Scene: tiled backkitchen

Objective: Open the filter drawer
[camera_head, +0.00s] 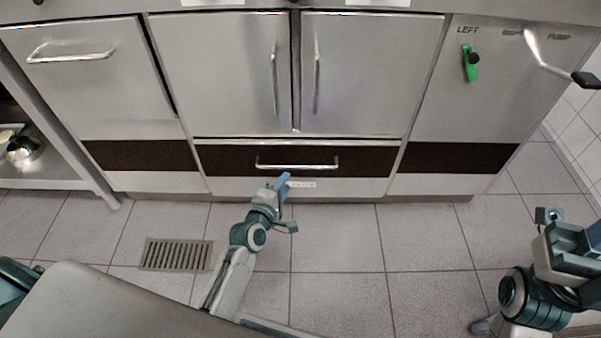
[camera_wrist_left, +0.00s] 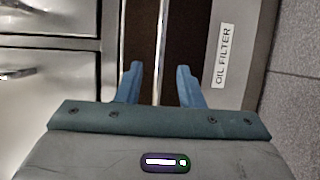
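The filter drawer has a dark brown front (camera_head: 225,160) under the two middle cabinet doors and looks shut. Its silver bar handle (camera_head: 320,166) runs level across the front. My left gripper (camera_head: 284,184) is just in front of and below the handle. In the left wrist view the two blue fingers of this gripper (camera_wrist_left: 161,76) are apart, with the bright handle bar (camera_wrist_left: 163,35) lined up between them; I cannot tell whether they touch it. The "OIL FILTER" label (camera_wrist_left: 222,57) is beside the handle. My right gripper (camera_head: 549,216) is at the lower right, away from the drawer.
Steel cabinet doors (camera_head: 225,80) with upright handles stand above the drawer. A green valve lever (camera_head: 470,64) is on the right panel. An open shelf with a metal pot (camera_head: 24,149) is at the left. The tiled floor before the drawer is clear, with a flat drain grate (camera_head: 176,254).

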